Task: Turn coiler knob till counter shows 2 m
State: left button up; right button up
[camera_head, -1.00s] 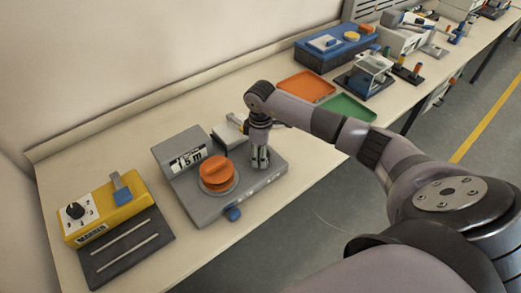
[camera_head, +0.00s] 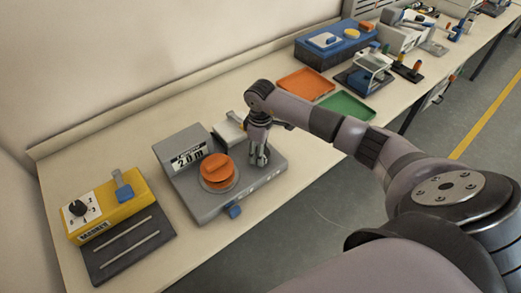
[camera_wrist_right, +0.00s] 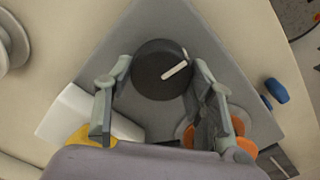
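The coiler (camera_head: 207,208) is a grey unit on the bench with a tilted counter panel. Its counter (camera_head: 188,160) reads 2.0 m. An orange round spool (camera_head: 218,172) sits in front of the counter. The coiler knob (camera_wrist_right: 161,69) is dark and round with a white pointer line directed right and slightly up in the wrist view. My right gripper (camera_head: 258,160) points down at the coiler's right side. In the wrist view its fingertips (camera_wrist_right: 161,68) lie at opposite sides of the knob and appear closed on it. My left gripper is out of view.
A yellow sealer unit (camera_head: 107,206) stands to the left. A blue handle (camera_head: 234,212) sticks out at the coiler's front edge. A white box (camera_head: 229,133) is behind the coiler. Orange (camera_head: 306,84) and green (camera_head: 346,107) trays lie farther right.

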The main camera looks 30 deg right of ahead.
jog(key=o, duration=0.4)
jog(key=shift+r, duration=0.1)
notch_tip(320, 180, up, 12)
jog(key=shift+f, duration=0.1)
dwell(0.4)
dwell(0.4)
